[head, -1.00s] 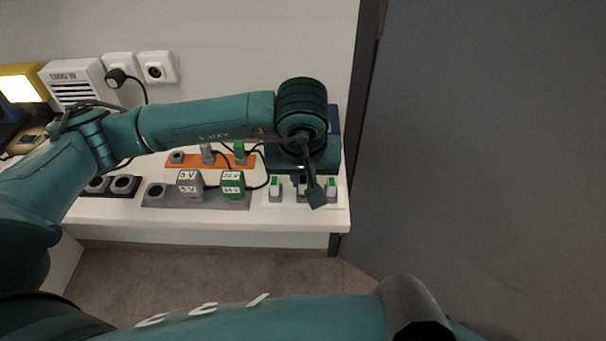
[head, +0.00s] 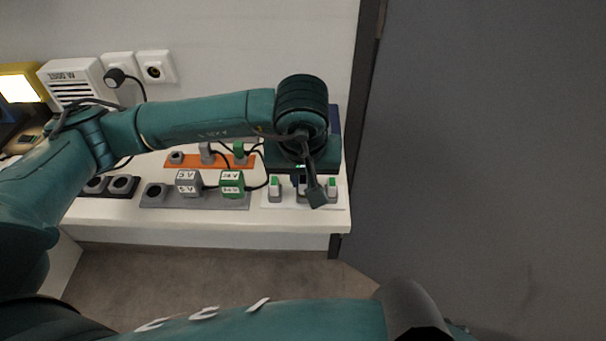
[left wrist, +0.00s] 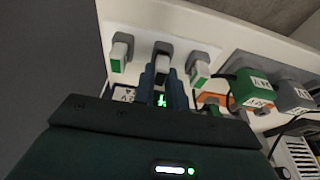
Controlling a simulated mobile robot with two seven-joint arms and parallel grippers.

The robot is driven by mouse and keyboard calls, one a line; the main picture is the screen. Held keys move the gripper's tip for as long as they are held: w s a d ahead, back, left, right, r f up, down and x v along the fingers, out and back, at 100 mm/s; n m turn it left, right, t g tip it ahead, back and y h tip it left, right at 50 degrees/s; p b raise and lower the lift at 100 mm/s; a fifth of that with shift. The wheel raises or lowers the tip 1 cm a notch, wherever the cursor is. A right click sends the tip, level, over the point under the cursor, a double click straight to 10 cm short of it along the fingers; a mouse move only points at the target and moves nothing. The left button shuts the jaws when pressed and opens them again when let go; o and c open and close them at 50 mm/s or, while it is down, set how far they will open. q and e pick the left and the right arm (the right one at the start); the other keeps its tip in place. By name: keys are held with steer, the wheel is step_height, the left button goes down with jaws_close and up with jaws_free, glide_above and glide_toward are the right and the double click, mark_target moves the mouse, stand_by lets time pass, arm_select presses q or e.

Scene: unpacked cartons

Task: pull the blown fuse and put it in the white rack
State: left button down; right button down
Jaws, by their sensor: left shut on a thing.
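A white rack (head: 285,203) lies at the right end of the white shelf, bearing a row of grey holders. The left holder has a white fuse with a green face (head: 275,185), and the right one a similar fuse (head: 332,187). Both also show in the left wrist view, (left wrist: 198,73) and (left wrist: 118,55). My left gripper (left wrist: 162,92) is over the middle grey holder (left wrist: 164,46), its fingers shut on a fuse with white and black parts (left wrist: 162,64). I cannot tell whether this fuse is fully seated; my wrist hides much of it in the head view.
A grey strip (head: 155,203) with grey and green plugs (head: 232,184) lies left of the rack. An orange strip (head: 190,161) with cables is behind it. Wall sockets (head: 157,68) and a white vented box (head: 72,80) stand farther back. A dark grey surface fills the right.

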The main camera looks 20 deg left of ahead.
arm_select(q)
steer(key=shift+f+b, duration=0.3)
steer(key=shift+b, duration=0.15)
arm_select(e)
steer(key=shift+f, duration=0.45)
arm_select(q)
steer(key=c, duration=1.3)
jaws_free()
steer(key=shift+c, duration=0.2)
steer(key=shift+r, duration=0.25)
steer(key=v, duration=1.3)
steer(key=shift+p, duration=0.3)
arm_select(e)
steer(key=r, duration=0.3)
steer(key=shift+s+d+r+m+t, duration=0.1)
steer(key=shift+d+r+m+t, duration=0.2)
steer(key=shift+r+t, duration=0.1)
